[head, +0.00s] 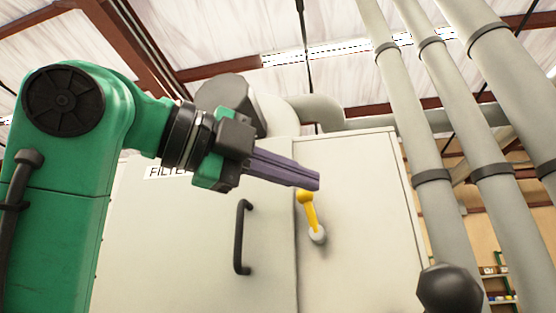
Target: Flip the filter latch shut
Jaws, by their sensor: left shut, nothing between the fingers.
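The filter cabinet (150,250) is a large pale box that fills the middle of the head view. A yellow latch lever (308,211) sits on its right-hand panel, on a round pale pivot (317,235). The lever points up and slightly left from the pivot. My left gripper (318,181) reaches in from the left, its purple-grey fingers shut and empty. The fingertips are just above the lever's upper end and overlap it in the picture; I cannot tell whether they touch. My right gripper is not in view.
A black handle (241,237) stands on the cabinet door left of the latch. Thick grey pipes (433,180) rise at the right. A dark rounded knob (450,290) is at the lower right. Shelves (498,285) stand far back. The panel right of the lever is clear.

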